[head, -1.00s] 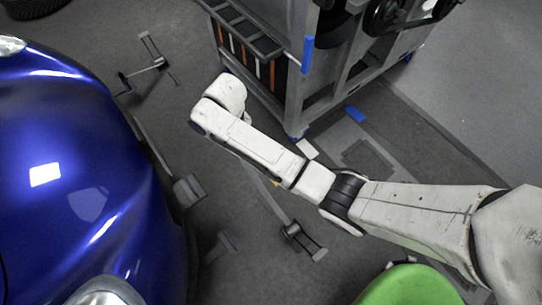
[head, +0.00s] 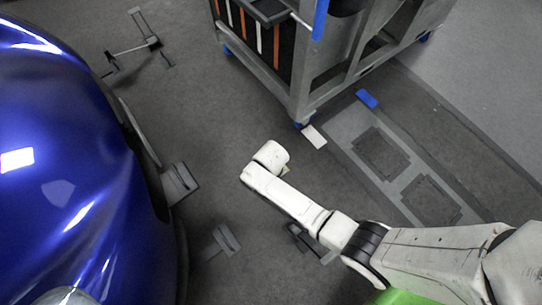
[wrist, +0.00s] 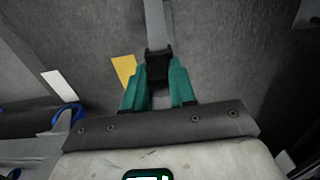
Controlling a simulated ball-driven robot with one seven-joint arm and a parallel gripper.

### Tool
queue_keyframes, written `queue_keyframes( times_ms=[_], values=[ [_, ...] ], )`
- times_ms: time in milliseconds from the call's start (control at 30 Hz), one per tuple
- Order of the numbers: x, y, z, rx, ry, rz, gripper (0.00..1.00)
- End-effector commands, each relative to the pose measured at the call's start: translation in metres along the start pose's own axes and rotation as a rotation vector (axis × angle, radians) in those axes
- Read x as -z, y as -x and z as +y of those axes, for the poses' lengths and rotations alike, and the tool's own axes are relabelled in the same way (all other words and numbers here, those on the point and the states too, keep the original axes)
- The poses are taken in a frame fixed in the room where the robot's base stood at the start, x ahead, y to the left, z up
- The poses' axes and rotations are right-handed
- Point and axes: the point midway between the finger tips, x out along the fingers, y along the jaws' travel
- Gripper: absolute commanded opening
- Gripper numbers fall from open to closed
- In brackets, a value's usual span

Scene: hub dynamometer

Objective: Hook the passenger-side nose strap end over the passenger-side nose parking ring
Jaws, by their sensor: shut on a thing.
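In the wrist view my gripper (wrist: 159,82) has its two teal fingers shut on a black strap end (wrist: 158,64). A grey strap (wrist: 158,22) runs from it toward the top of the picture. In the head view the end of my arm is over the floor, right of the blue car's nose; my fingers and the strap end are hidden under it. Dark floor brackets stand near the car: one (head: 180,183) beside the nose, one (head: 224,240) lower down, and one (head: 300,238) partly behind my arm. I cannot tell which bears the passenger-side nose parking ring.
The blue car (head: 60,160) fills the left. A grey wheeled cart (head: 300,85) stands at the top, right of centre. Another floor bracket (head: 140,45) is at the upper left. Floor between car and cart is mostly clear, with a flat white mark (head: 313,136) near the cart's wheel.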

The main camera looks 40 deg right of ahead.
Motion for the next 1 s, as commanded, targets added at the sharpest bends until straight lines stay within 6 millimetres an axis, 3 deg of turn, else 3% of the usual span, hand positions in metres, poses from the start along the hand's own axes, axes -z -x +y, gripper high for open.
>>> queue_keyframes(
  times_ms=[600,1000],
  values=[
    [0.001,-0.048,0.000,0.000,0.000,0.001,0.00],
    [0.001,-0.050,0.000,0.000,0.000,0.001,0.00]
  ],
)
